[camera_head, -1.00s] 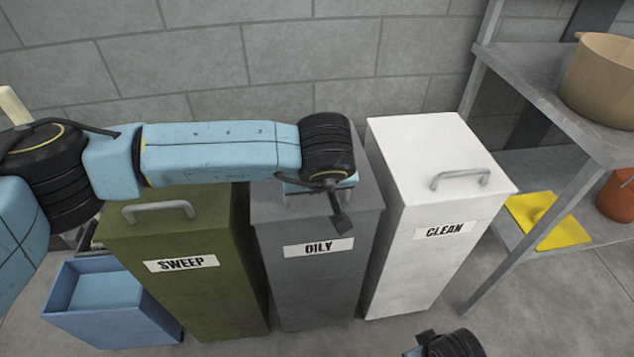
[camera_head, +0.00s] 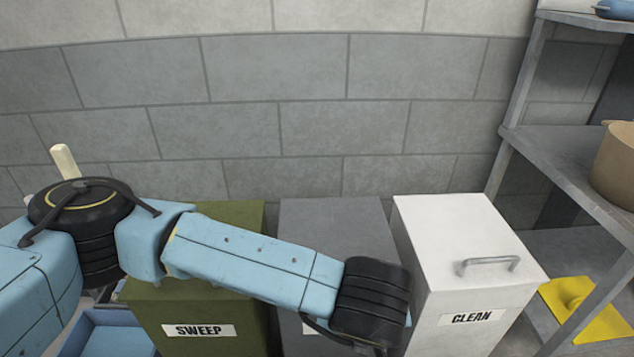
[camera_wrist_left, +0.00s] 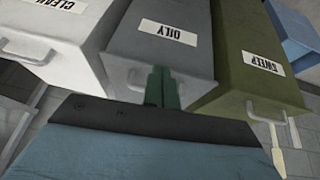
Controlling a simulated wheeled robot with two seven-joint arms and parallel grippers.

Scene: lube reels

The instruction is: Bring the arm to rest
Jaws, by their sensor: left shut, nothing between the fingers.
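My left arm comes in from the left and reaches across the front of the bins, its wrist end low in the head view over the grey OILY bin (camera_head: 335,225). My left gripper (camera_wrist_left: 163,88) shows in the left wrist view, its fingers together and empty. There it lies in front of the grey OILY bin (camera_wrist_left: 165,35) and its handle; whether it touches cannot be told. In the head view the fingers are hidden or below the edge. My right gripper is not in view.
The green SWEEP bin (camera_head: 240,325) and white CLEAN bin (camera_head: 450,230) stand on either side of the grey one. A blue open box (camera_head: 115,335) is at lower left. A metal shelf (camera_head: 565,150) with a tan pot (camera_head: 615,165) and a yellow item (camera_head: 590,310) stands right.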

